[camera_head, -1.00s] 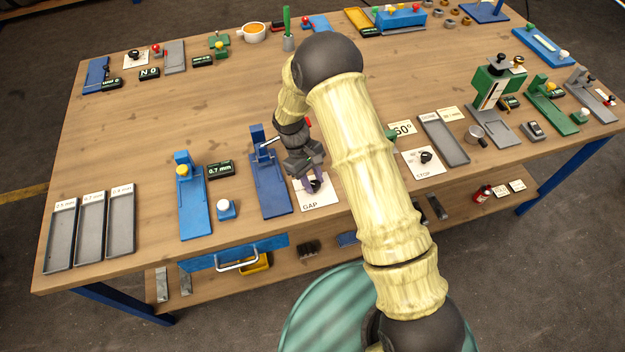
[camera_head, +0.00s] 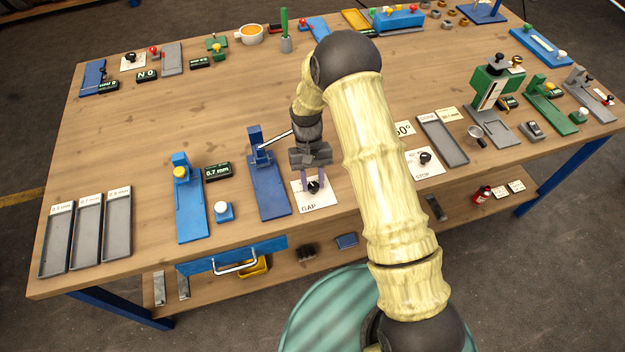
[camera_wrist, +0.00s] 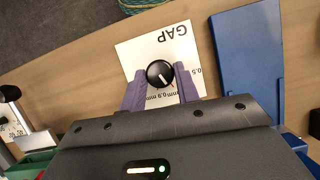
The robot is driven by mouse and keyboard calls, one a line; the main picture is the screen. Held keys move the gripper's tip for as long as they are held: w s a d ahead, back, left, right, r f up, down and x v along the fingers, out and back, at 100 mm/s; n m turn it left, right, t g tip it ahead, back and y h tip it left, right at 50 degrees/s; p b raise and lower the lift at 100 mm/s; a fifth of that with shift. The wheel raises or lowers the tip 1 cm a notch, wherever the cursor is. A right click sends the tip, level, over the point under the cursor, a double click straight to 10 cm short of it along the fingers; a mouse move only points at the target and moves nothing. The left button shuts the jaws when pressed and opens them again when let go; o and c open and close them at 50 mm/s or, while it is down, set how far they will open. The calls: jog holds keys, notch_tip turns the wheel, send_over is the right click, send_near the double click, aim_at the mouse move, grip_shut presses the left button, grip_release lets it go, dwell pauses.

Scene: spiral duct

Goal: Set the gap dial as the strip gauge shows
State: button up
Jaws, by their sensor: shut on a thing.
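The gap dial is a black knob (camera_head: 314,187) on a white card (camera_head: 325,198) marked GAP near the front edge of the bench. My gripper (camera_head: 313,181) points down at it. In the wrist view its purple fingers (camera_wrist: 160,75) are shut on the knob (camera_wrist: 160,73), one on each side. The knob's white pointer line points to the lower right there. "0.5" and "0.9 mm" show on the card (camera_wrist: 140,55); other marks are partly hidden by the fingers. The strip gauge's black display (camera_head: 217,171) reads 0.7 mm, beside a blue stand with a yellow top (camera_head: 188,205).
A blue lever press (camera_head: 268,190) stands just left of the card. A STOP dial card (camera_head: 430,168) and a grey tray (camera_head: 443,140) lie to the right. Grey labelled trays (camera_head: 87,232) stand at the left end. The bench middle is clear.

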jog(key=shift+w+r, duration=0.1)
jog(key=shift+w, duration=0.05)
jog(key=o, duration=0.9)
jog(key=shift+o, duration=0.2)
jog(key=b+v, duration=0.2)
jog(key=v, duration=1.5)
jog(key=shift+r+b, duration=0.25)
jog(key=shift+b, duration=0.15)
jog(key=s+d+m+t, duration=0.1)
jog(key=s+d+t, duration=0.2)
jog(key=s+d, duration=0.4)
jog(key=s+d+r+m+t, duration=0.1)
jog(key=s+d+t, duration=0.3)
jog(key=s+d, duration=0.4)
jog(key=s, duration=0.5)
jog(key=shift+s+y, duration=0.35)
jog(key=shift+y, duration=0.05)
jog(key=shift+r, duration=0.2)
